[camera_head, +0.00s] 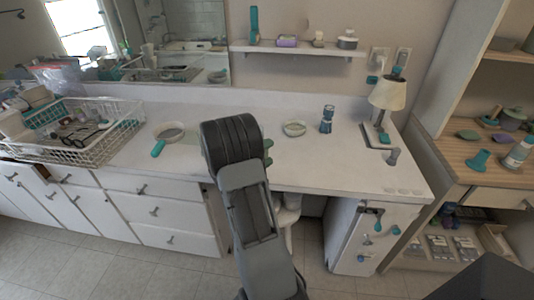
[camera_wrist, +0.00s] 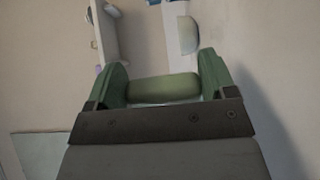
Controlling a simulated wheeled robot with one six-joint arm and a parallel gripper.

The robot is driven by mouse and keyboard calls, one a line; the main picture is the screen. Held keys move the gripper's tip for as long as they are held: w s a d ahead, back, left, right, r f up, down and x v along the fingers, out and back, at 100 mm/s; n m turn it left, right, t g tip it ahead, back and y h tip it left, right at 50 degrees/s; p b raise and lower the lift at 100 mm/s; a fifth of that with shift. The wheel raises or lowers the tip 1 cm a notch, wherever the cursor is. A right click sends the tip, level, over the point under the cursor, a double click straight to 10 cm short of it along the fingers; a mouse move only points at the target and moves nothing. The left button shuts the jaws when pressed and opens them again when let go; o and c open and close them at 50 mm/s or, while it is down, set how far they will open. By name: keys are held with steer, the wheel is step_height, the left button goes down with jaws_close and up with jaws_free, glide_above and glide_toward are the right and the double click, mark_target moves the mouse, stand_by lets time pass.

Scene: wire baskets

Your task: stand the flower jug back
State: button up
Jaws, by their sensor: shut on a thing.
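My gripper (camera_wrist: 162,68) has green fingers and is shut on a green, rounded thing (camera_wrist: 163,88) in the wrist view. I take this to be the flower jug, but only one smooth side of it shows and no flower pattern can be made out. Its tilt cannot be told. In the head view my dark wrist hides most of the gripper (camera_head: 268,152) and the held thing; small green parts show at its right edge, over the white counter (camera_head: 345,160).
A pan (camera_head: 170,131) with a teal handle lies left of my arm, beside a wire basket (camera_head: 85,135). A shallow bowl (camera_head: 294,128), a blue jar (camera_head: 327,119) and a lamp (camera_head: 387,95) stand to the right. A wall shelf (camera_head: 300,48) holds small items. The counter's front right is largely clear.

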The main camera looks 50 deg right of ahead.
steer(key=shift+f+b, duration=0.5)
steer(key=shift+b, duration=0.15)
stand_by(0.3)
steer(key=o, duration=1.6)
steer(key=shift+o, duration=0.2)
steer(key=shift+c, duration=1.1)
steer(key=shift+a, duration=0.2)
steer(key=shift+b+v, duration=0.9)
steer(key=shift+v, duration=3)
steer(key=shift+w+a, duration=0.15)
